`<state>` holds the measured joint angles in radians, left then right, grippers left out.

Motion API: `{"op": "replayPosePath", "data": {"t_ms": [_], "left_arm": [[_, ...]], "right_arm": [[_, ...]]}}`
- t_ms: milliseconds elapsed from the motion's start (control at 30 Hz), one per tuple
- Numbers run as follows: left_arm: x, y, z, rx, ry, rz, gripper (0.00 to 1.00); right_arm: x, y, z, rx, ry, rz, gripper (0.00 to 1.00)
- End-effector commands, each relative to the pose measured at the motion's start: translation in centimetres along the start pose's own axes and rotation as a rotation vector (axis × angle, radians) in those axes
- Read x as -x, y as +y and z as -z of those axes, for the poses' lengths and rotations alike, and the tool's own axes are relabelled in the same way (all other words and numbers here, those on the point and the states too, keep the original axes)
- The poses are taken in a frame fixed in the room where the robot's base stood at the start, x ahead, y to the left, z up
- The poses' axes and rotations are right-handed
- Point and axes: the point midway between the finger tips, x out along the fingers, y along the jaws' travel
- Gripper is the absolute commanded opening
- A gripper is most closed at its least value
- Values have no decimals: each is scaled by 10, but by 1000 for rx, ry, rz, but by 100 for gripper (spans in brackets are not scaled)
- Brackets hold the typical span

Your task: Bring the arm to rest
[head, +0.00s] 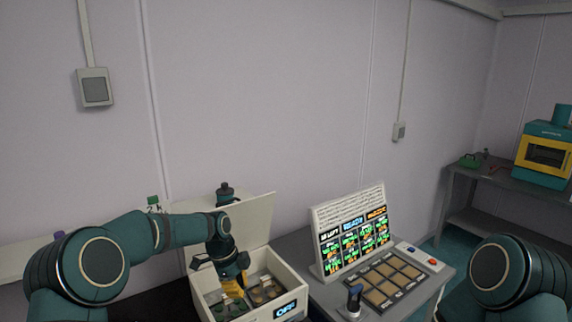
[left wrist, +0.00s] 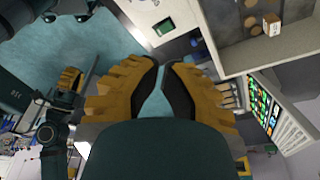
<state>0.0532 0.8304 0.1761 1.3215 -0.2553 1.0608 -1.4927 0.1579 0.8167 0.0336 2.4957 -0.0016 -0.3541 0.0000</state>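My left arm comes in from the left in the head view. Its gripper (head: 234,288), with yellow fingers, points down over the left part of a white open box. In the left wrist view the yellow fingers with black pads (left wrist: 161,85) show a narrow gap between their tips, with teal floor behind. Nothing is seen between them. My right arm shows only as a dark teal link at the lower right of the head view; its gripper is out of the picture.
The white box (head: 288,298) has a raised lid (head: 256,220), an "OFF" display and small pieces inside. A lit panel (head: 352,238) and a tray of tan squares (head: 383,283) stand on the grey table to its right. A yellow-teal machine (head: 545,152) stands far right.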

Motion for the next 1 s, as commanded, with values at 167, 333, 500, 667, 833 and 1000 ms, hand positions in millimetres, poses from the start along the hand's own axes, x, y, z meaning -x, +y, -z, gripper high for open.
{"op": "replayPosePath", "data": {"t_ms": [167, 333, 500, 667, 833, 1000], "left_arm": [[-84, 46, 6, 396, 75, 31, 0], [-144, 104, 10, 811, 144, 50, 0], [-179, 169, 10, 1210, 198, 64, 0], [-193, 217, 9, 1492, 229, 77, 0], [-198, 261, 7, 1734, 251, 93, 0], [-217, 276, 2, 1834, 262, 106, 0]], "right_arm": [[0, 0, 0, 0, 1, 0, 0], [0, 0, 0, 0, 1, 0, 0], [0, 0, 0, 0, 0, 0, 0], [0, 0, 0, 0, 1, 0, 0], [0, 0, 0, 0, 1, 0, 0], [-19, 7, -3, 1, -1, -1, 0]]}}
